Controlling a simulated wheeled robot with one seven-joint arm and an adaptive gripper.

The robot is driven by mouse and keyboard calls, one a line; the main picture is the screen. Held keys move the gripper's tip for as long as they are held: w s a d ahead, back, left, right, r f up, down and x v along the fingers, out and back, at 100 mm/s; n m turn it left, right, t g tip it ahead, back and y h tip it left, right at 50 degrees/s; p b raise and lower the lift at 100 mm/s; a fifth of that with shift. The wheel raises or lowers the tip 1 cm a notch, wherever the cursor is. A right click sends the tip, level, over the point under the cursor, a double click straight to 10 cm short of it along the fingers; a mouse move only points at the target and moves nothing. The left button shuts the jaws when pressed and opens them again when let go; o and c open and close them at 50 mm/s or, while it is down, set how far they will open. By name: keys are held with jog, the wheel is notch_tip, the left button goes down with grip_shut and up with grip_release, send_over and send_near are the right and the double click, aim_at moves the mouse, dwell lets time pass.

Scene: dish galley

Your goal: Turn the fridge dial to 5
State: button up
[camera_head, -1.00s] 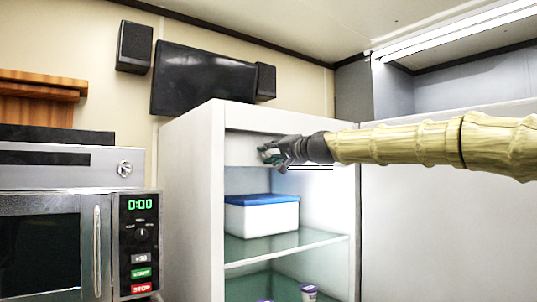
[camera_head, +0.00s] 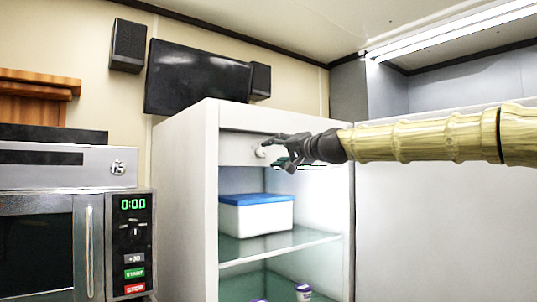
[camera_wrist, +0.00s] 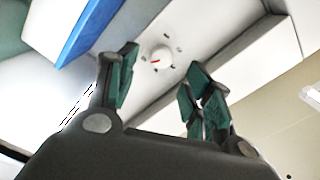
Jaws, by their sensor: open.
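The fridge dial (camera_head: 261,152) is a small white knob on the panel at the top of the open fridge. In the wrist view the dial (camera_wrist: 161,57) shows a red pointer mark and small dark marks around it, too small to read. My gripper (camera_head: 277,152) is open, just right of the dial in the head view. In the wrist view the fingers of my gripper (camera_wrist: 160,70) stand apart, with the dial seen between and beyond them. No contact with the dial shows.
Below the panel, a white box with a blue lid (camera_head: 256,213) stands on a glass shelf (camera_head: 318,240). A small jar (camera_head: 303,292) is lower down. A microwave (camera_head: 75,245) stands at the left. The open fridge door (camera_head: 430,225) lies to the right, under my arm.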

jog(key=v, duration=0.6)
jog(key=shift+s, duration=0.15)
jog(key=shift+d+f, duration=0.1)
